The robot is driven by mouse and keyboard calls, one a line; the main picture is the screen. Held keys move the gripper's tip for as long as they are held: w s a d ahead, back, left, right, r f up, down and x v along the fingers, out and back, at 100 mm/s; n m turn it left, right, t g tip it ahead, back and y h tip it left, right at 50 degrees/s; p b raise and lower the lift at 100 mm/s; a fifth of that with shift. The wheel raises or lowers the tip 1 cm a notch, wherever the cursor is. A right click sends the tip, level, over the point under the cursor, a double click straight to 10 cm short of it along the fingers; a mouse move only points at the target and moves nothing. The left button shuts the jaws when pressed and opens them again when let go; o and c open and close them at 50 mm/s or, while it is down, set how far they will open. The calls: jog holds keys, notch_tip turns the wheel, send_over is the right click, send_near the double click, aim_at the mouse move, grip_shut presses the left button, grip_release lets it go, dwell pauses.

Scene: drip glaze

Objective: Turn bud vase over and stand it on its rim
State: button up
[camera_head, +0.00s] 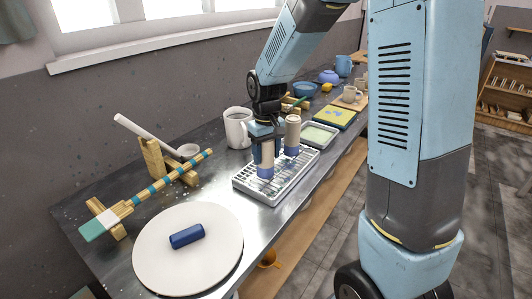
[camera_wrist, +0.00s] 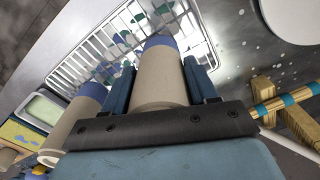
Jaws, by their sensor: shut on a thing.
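A bud vase (camera_head: 266,158), beige with a blue glazed end, is between the fingers of my gripper (camera_head: 265,149). Its blue end points down at the wire rack in a metal tray (camera_head: 247,186); I cannot tell whether it touches the wires. In the wrist view the vase (camera_wrist: 162,80) sits between both fingers of my gripper (camera_wrist: 159,86), with its blue end away from the camera. A second beige and blue vase (camera_head: 293,130) stands blue end down behind it on the rack, and shows at left in the wrist view (camera_wrist: 75,125).
A grey mug (camera_head: 238,128) stands left of the tray. A round white board (camera_head: 165,255) with a dark blue block (camera_head: 187,236) lies in front. A striped stick (camera_head: 160,184) rests on wooden supports at left. A shallow tray (camera_head: 318,135) and a yellow-green piece (camera_head: 335,117) are behind.

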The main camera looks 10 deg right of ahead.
jog(key=shift+f, duration=0.4)
jog(key=o, duration=1.5)
jog(key=shift+r, duration=0.1)
